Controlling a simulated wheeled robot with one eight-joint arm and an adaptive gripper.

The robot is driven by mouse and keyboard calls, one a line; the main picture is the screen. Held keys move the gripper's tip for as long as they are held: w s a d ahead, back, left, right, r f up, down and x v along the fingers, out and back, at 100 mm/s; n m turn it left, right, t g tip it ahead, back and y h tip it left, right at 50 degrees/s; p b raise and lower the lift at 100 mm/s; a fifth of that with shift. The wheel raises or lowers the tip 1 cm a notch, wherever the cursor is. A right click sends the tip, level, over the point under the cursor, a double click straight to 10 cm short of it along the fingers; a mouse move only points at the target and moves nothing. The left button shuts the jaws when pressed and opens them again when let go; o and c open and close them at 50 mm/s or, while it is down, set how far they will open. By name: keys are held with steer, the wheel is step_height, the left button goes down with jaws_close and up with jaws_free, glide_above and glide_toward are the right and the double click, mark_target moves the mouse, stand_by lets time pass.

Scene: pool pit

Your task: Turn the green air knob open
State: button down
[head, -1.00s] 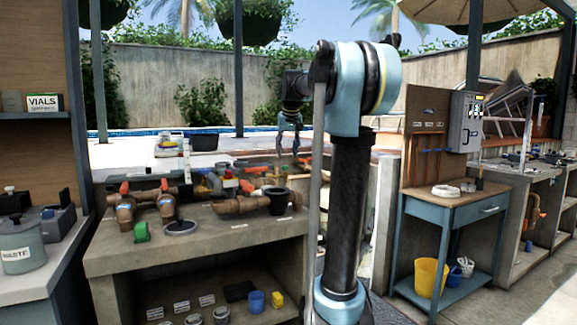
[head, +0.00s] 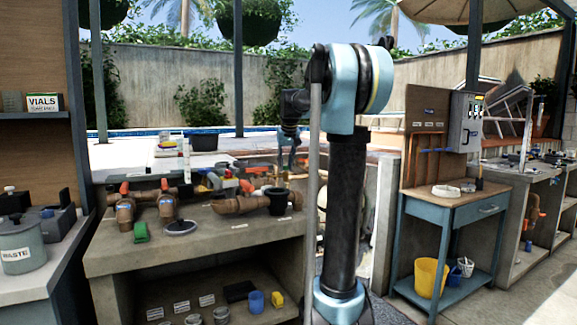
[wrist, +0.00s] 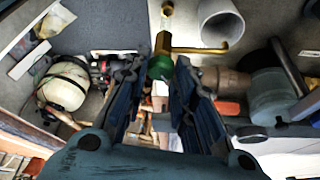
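The green knob (wrist: 160,67) sits at the end of a brass valve (wrist: 166,40) in the wrist view, near the top middle. My gripper (wrist: 159,64) is open, with one blue finger on each side of the knob. The knob lies between the fingertips. I cannot tell whether either finger touches it. In the head view my gripper (head: 288,160) hangs down over the back right of the plumbing bench (head: 250,237). The knob cannot be made out there.
Brown pipes (head: 243,204) and a black cup-shaped fitting (head: 277,200) stand on the bench near my gripper. A separate green piece (head: 141,232) lies at the bench front. In the wrist view a white pipe end (wrist: 219,22) and a pale round tank (wrist: 66,87) flank the valve.

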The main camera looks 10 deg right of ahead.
steer(key=shift+m+h, duration=0.3)
steer(key=shift+m, duration=0.3)
steer(key=c, duration=1.4)
jaws_free()
steer(key=shift+o, duration=0.2)
steer(key=v, duration=1.1)
steer(key=shift+r, duration=0.4)
